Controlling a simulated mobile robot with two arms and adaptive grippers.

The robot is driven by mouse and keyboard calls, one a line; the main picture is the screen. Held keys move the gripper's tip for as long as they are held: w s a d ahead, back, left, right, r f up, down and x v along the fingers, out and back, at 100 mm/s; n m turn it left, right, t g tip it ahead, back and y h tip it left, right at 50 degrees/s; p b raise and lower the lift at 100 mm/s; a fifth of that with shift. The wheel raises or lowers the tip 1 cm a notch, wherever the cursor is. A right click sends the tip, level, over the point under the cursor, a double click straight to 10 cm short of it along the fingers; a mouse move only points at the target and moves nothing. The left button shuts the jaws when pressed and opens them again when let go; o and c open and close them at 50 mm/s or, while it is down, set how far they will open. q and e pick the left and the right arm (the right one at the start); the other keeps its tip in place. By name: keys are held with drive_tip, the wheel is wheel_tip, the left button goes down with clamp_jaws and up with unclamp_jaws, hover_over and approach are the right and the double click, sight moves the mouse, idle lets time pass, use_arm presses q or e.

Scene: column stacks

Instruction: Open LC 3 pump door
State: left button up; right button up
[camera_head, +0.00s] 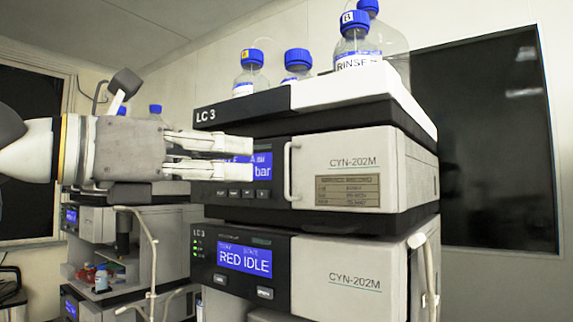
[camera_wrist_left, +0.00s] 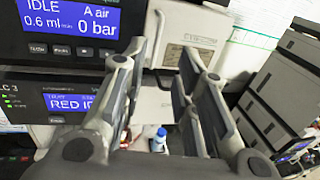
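The LC 3 stack has an upper pump unit with a blue screen reading bar and a pale door panel (camera_head: 335,165) marked CYN-202M. The door looks shut. Its vertical white handle (camera_head: 288,172) stands at the panel's left edge and also shows in the left wrist view (camera_wrist_left: 153,38). My left gripper (camera_head: 252,159) is open and empty, its fingers pointing right in front of the pump screen. In the head view its tips are a little left of the handle. In the wrist view the handle appears between the tips, without clear contact. My right gripper is not in view.
Below is a second LC 3 unit (camera_head: 245,260) reading RED IDLE, with a white handle (camera_head: 426,268) at its right. Blue-capped bottles (camera_head: 356,45) stand on top of the stack. Another instrument stack (camera_head: 95,222) is at the left. A dark panel (camera_head: 500,150) is at the right.

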sight(287, 191)
use_arm(q)
drive_tip(key=p+x, duration=0.4)
drive_tip(key=x, duration=0.5)
drive_tip(key=shift+w+d+r, duration=0.15)
drive_tip(key=shift+w, duration=0.25)
drive_tip(key=shift+w+d, duration=0.35)
clamp_jaws()
